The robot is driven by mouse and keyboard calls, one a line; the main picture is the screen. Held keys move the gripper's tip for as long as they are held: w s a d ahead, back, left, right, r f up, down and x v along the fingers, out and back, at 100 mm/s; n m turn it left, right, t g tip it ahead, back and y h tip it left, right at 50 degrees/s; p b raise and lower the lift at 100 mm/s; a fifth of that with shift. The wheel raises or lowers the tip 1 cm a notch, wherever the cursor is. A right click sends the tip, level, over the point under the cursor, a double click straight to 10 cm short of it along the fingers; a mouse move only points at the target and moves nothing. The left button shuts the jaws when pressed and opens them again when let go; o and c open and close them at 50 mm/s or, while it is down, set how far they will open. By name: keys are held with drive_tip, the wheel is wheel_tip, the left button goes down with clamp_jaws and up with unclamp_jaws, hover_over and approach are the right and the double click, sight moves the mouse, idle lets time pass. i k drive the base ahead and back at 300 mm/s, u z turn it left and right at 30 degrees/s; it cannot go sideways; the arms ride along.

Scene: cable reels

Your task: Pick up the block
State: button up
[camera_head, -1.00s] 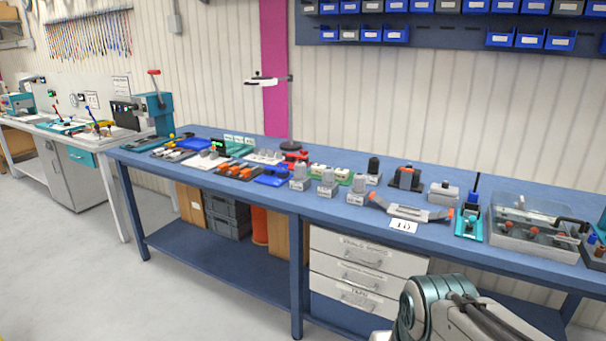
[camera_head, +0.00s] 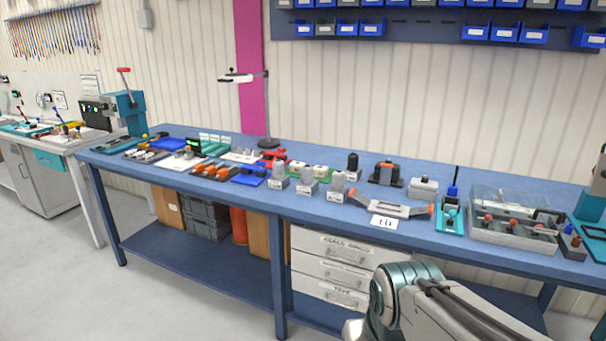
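Several block-like pieces stand on the blue workbench (camera_head: 230,188); I cannot tell which one is the block of the task. Three grey pieces on small labelled bases stand in a row near the middle: a left one (camera_head: 278,176), a middle one (camera_head: 307,186) and a right one (camera_head: 337,188). A lighter grey block (camera_head: 424,190) stands farther right, beside a dark piece with an orange top (camera_head: 386,174). My arm shows at the lower right, in front of the bench and apart from these pieces. My gripper is out of view.
A clear bin of parts (camera_head: 510,219) and a teal tool (camera_head: 450,213) crowd the right side. A lamp stand (camera_head: 267,108) rises at the back. White drawers (camera_head: 330,268) hang under the bench. Floor at the lower left is free.

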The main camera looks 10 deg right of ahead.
sight(319, 172)
drive_tip(key=u, duration=0.35)
drive_tip(key=i, duration=0.55)
drive_tip(key=u, duration=0.6)
drive_tip(key=i, duration=1.3)
drive_tip(key=z, duration=1)
drive_tip(key=i, duration=1)
drive_tip(key=z, duration=0.95)
